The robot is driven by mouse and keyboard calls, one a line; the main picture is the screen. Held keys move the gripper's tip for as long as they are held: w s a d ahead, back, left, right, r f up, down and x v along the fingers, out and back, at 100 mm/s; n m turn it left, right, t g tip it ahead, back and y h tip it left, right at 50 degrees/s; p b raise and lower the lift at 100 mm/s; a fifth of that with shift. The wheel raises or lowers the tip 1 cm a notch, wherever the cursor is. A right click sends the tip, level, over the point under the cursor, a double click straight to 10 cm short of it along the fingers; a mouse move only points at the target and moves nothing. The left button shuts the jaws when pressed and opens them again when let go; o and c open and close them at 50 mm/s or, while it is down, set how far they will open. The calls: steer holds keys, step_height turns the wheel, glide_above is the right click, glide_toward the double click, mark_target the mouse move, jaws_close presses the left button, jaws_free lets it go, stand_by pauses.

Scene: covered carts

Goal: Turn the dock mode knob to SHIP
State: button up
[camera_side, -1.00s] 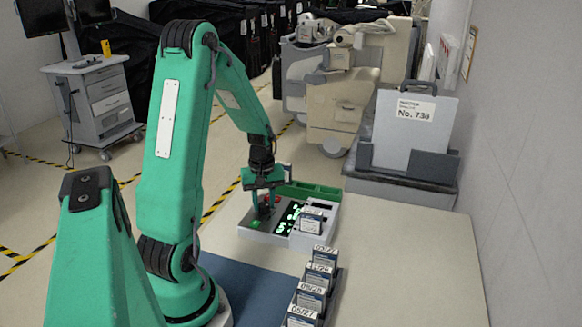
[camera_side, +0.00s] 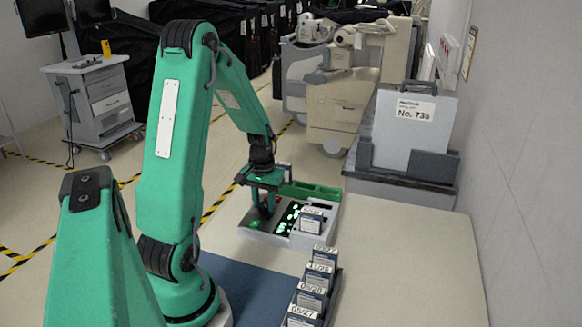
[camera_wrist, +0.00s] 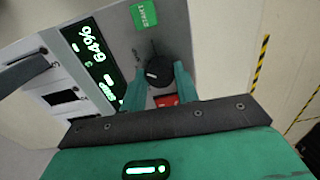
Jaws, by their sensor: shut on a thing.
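The grey dock (camera_side: 262,237) sits on the table, with a lit green display (camera_side: 288,218). In the wrist view the black mode knob (camera_wrist: 158,71) stands on the dock panel, with a short white mark on its left part. My gripper (camera_side: 264,214) points down over the left part of the dock. In the wrist view its two green fingers (camera_wrist: 160,80) are closed on opposite sides of the knob. A green START button (camera_wrist: 144,14) and a red button (camera_wrist: 166,101) are beside the knob. The knob's position labels are too small or hidden to read.
A labelled cartridge (camera_side: 311,222) stands in the dock's right part. A rack with several dated cartridges (camera_side: 312,285) is at the front right. A green tray (camera_side: 316,192) lies behind the dock. A grey case (camera_side: 410,125) stands farther back. The table's right side is clear.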

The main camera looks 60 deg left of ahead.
mark_target(264, 204)
steer(key=shift+m, duration=0.8)
steer(key=o, duration=1)
steer(key=shift+c, duration=0.2)
steer(key=shift+r, duration=0.2)
steer(key=shift+r, duration=3.75)
